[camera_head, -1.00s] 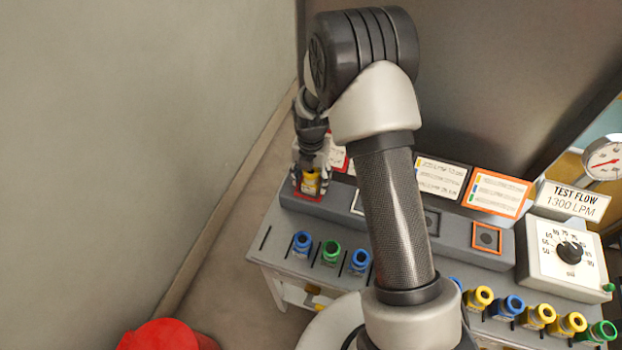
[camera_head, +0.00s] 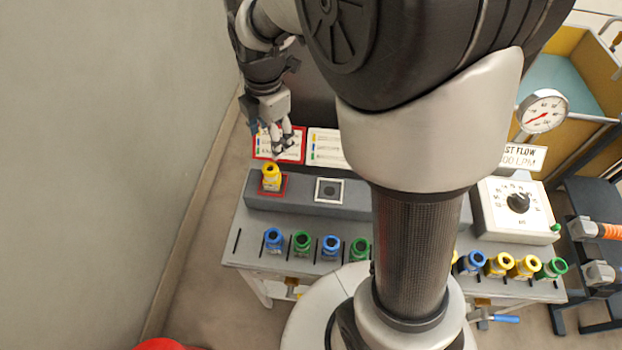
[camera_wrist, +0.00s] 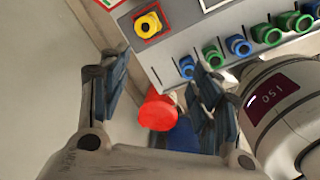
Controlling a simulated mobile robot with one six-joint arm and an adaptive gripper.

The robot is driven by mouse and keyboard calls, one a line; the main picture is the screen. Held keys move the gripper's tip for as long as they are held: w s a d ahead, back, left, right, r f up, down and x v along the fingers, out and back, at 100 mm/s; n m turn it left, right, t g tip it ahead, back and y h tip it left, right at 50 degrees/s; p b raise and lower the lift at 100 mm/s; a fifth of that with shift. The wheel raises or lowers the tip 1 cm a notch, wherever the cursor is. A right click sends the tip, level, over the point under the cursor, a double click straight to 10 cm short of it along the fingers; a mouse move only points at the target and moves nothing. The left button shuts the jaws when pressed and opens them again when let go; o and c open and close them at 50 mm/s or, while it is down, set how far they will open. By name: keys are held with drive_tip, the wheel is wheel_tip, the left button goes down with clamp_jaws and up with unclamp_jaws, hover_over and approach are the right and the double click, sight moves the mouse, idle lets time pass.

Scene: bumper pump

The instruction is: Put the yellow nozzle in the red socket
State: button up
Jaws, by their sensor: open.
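The yellow nozzle (camera_head: 271,178) stands upright in the red-bordered socket (camera_head: 284,186) at the left end of the grey raised block. In the wrist view the yellow nozzle (camera_wrist: 148,25) sits inside the red square outline (camera_wrist: 136,19). My gripper (camera_head: 282,145) is above and just behind the nozzle, apart from it. Its fingers are spread and empty; in the wrist view the open fingers (camera_wrist: 157,95) have only floor and a red object between them.
Several blue, green and yellow nozzles (camera_head: 302,243) stand in the front row of the bench. A white-bordered socket (camera_head: 329,190) is empty. A dial box (camera_head: 515,210) and a gauge (camera_head: 543,111) are at right. A red round object (camera_wrist: 157,110) is on the floor.

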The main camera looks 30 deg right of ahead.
drive_tip(key=s+r+m+t, duration=0.1)
drive_tip(key=s+r+m, duration=0.4)
drive_tip(key=s+m, duration=0.5)
drive_tip(key=s+r+m+t, duration=0.2)
drive_tip(key=s+r+m, duration=0.3)
drive_tip(key=s+m, duration=0.6)
drive_tip(key=shift+s, duration=0.6)
drive_tip(key=shift+f, duration=0.15)
